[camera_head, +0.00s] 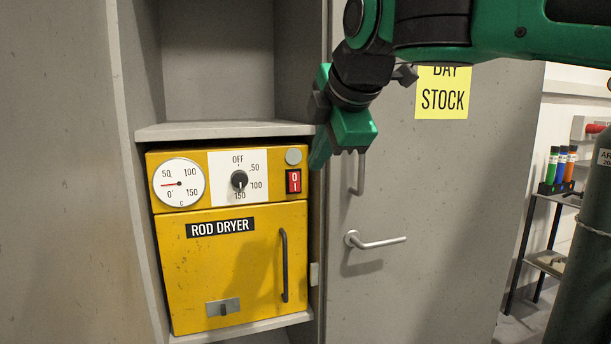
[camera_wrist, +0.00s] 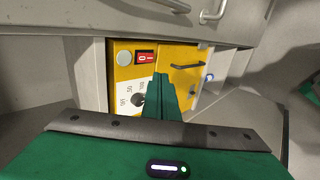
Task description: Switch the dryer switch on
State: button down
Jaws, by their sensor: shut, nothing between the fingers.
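The yellow rod dryer (camera_head: 225,262) sits in a grey cabinet bay. Its red rocker switch (camera_head: 293,181), marked 0 above and I below, is on the upper right of the front panel. Which side is pressed in, I cannot tell. My gripper (camera_head: 316,165) is shut and empty, its tips just right of the switch in the head view. In the wrist view the shut fingers (camera_wrist: 162,78) point toward the panel beside the red switch (camera_wrist: 146,58). They look apart from it, but the exact gap is hard to judge.
The dryer has a dial knob (camera_head: 239,180), a round gauge (camera_head: 179,182) and a door handle (camera_head: 284,265). A grey shelf (camera_head: 220,130) is just above it. A grey door with a lever handle (camera_head: 375,241) and a yellow sign (camera_head: 442,93) stands to the right.

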jog(key=shift+f, duration=0.2)
jog(key=shift+f, duration=0.1)
send_near(295, 191)
jog(key=w+f, duration=0.3)
jog(key=f, duration=0.1)
jog(key=shift+w+a, duration=0.6)
